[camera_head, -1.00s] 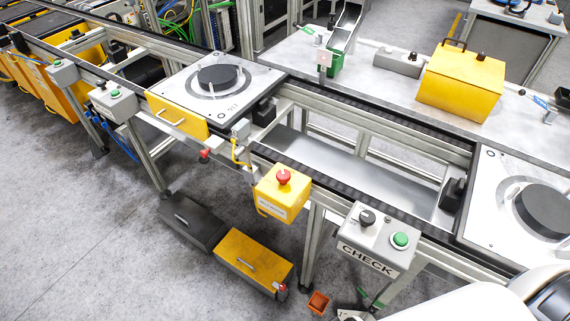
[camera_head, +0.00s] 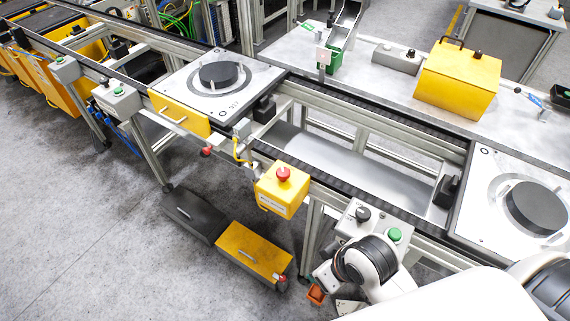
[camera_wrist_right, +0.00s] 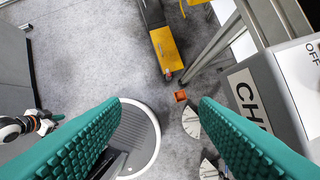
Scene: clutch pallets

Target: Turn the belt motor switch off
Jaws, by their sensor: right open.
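The grey control box (camera_head: 352,222) stands on the near side of the conveyor, with a black rotary knob (camera_head: 363,213) and a green button (camera_head: 394,234) on top. The knob's setting is too small to read. My right arm covers the box's front in the head view. In the right wrist view the box (camera_wrist_right: 290,85) fills the right side, with part of an "OFF" label at the edge; the knob is out of that view. My right gripper (camera_wrist_right: 162,105) is open and empty, its green fingers beside the box. A small arm end, seemingly my left gripper (camera_wrist_right: 45,122), shows at far left.
A yellow box with a red emergency button (camera_head: 283,190) hangs left of the control box. White plates with black discs (camera_head: 218,75) sit on the conveyor. Black and yellow cases (camera_head: 253,252) and a small orange bin (camera_head: 316,294) lie on the floor below.

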